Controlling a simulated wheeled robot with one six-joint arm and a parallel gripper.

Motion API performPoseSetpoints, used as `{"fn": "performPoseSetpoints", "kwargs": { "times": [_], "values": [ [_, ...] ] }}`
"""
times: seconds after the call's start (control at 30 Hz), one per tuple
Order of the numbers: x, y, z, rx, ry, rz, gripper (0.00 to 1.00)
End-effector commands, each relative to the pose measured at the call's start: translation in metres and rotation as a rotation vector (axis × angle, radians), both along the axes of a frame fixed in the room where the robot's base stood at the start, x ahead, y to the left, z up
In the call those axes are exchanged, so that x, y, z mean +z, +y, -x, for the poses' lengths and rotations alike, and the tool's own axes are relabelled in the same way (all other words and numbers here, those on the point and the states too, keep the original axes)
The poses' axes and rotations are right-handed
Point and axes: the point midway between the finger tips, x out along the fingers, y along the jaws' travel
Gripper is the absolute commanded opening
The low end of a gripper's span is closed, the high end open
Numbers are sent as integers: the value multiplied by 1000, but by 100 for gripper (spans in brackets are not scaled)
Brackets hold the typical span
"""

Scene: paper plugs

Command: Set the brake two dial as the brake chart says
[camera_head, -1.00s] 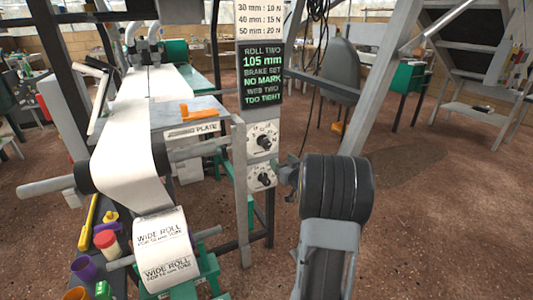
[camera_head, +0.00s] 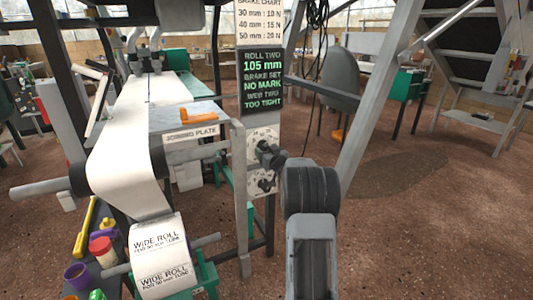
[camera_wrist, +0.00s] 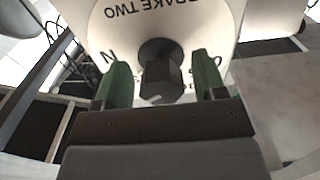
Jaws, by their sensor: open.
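The brake two dial (camera_wrist: 205,30) fills the top of the wrist view, its white face reading "BRAKE TWO" upside down. Its dark knob (camera_wrist: 161,72) lies between the two green fingers of my gripper (camera_wrist: 161,85). My gripper is open, with a gap on each side of the knob. The brake chart (camera_head: 260,20) above reads 30 mm: 10 N, 40 mm: 15 N, 50 mm: 20 N. Most of the dial's scale is hidden by the knob and fingers.
A dark display (camera_head: 262,80) reads roll two 105 mm, brake set no mark, web two too tight. A second dial (camera_head: 262,183) sits just below my gripper. A grey post (camera_head: 240,190) stands left of the dials. Open floor lies to the right.

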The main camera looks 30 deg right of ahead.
Motion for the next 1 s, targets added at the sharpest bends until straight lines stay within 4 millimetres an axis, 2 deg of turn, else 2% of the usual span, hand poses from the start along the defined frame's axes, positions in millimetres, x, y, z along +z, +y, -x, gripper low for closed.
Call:
{"fn": "performPoseSetpoints", "kwargs": {
  "times": [0.23,0.73,1.0],
  "values": [
    [0,0,0,0,1,0,64],
    [0,0,0,0,1,0,16],
    [-1,0,0,0,6,38,15]
  ]
}}
